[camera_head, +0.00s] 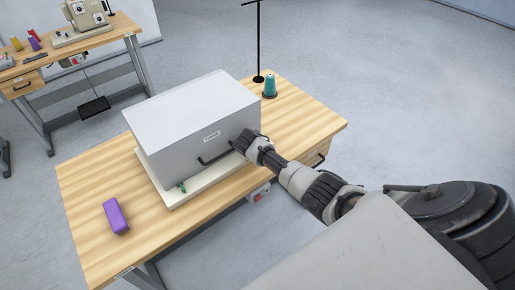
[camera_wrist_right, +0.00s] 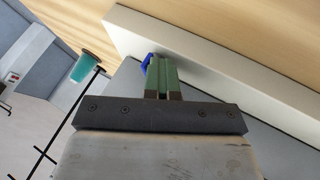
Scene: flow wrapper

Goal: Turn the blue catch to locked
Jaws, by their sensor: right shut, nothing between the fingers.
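The blue catch (camera_wrist_right: 147,64) shows in the right wrist view, just left of my right fingertips. It seems to touch or nearly touch them; I cannot tell which. Whether it stands at locked or unlocked cannot be read. My right gripper (camera_wrist_right: 161,58) has its green fingers shut with nothing between them, close to the cream base (camera_wrist_right: 230,62). In the head view my right gripper (camera_head: 247,140) is at the right front of the grey cover (camera_head: 190,110) and hides the blue catch. My left gripper is in neither view.
The cover has a black front handle (camera_head: 216,158), and a small green part (camera_head: 181,186) sits at its left front. A purple block (camera_head: 116,216) lies on the wooden table (camera_head: 85,195). A teal thread cone (camera_head: 269,87) and black stand (camera_head: 259,45) are behind.

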